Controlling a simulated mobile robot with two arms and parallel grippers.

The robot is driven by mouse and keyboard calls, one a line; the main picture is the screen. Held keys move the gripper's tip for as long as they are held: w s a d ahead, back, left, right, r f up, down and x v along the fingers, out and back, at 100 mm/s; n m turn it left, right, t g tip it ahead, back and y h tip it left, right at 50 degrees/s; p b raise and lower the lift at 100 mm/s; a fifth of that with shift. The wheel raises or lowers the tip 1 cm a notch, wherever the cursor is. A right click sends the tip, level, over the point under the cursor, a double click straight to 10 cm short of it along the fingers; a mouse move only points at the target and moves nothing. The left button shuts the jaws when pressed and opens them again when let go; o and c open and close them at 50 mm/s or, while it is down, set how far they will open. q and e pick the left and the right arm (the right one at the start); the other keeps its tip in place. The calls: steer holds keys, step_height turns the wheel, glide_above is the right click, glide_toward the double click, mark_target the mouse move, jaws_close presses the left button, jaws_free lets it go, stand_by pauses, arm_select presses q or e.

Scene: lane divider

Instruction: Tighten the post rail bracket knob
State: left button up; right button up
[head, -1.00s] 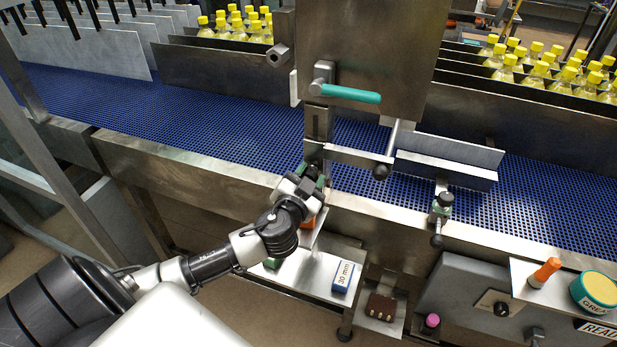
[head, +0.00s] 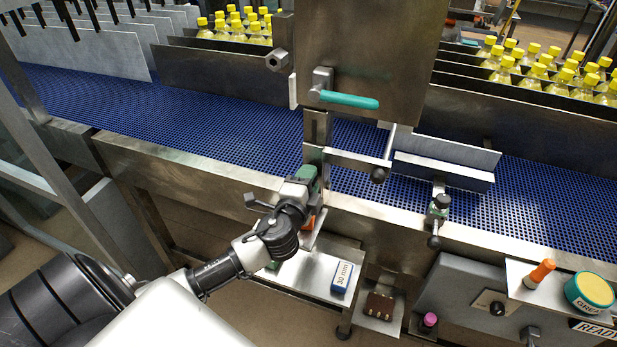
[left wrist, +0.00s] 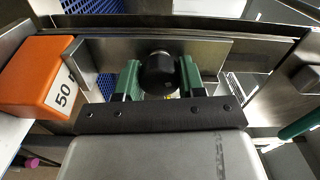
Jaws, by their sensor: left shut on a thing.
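The post rail bracket knob (left wrist: 158,74) is a round black knob in the left wrist view, in front of a flat steel plate. My left gripper (left wrist: 160,85) has its green fingers on both sides of it and is shut on it. In the head view my left gripper (head: 308,178) is at the foot of the steel post (head: 317,130), at the conveyor's near edge. There the gripper hides the knob. My right gripper is not in view.
An orange block marked 50 (left wrist: 50,75) is close beside the gripper. A blue 30 mm block (head: 342,276) lies on the lower shelf. A lever with a teal handle (head: 348,100) is above. Another bracket with a black knob (head: 434,241) is to the right.

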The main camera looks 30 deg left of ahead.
arm_select(q)
steer(key=shift+f+m+p, duration=0.15)
steer(key=shift+m+p, duration=0.35)
steer(key=shift+m, duration=1.4)
steer(key=o, duration=0.9)
steer(key=b+v, duration=0.3)
steer(key=v, duration=0.8)
steer(key=shift+b, duration=0.3)
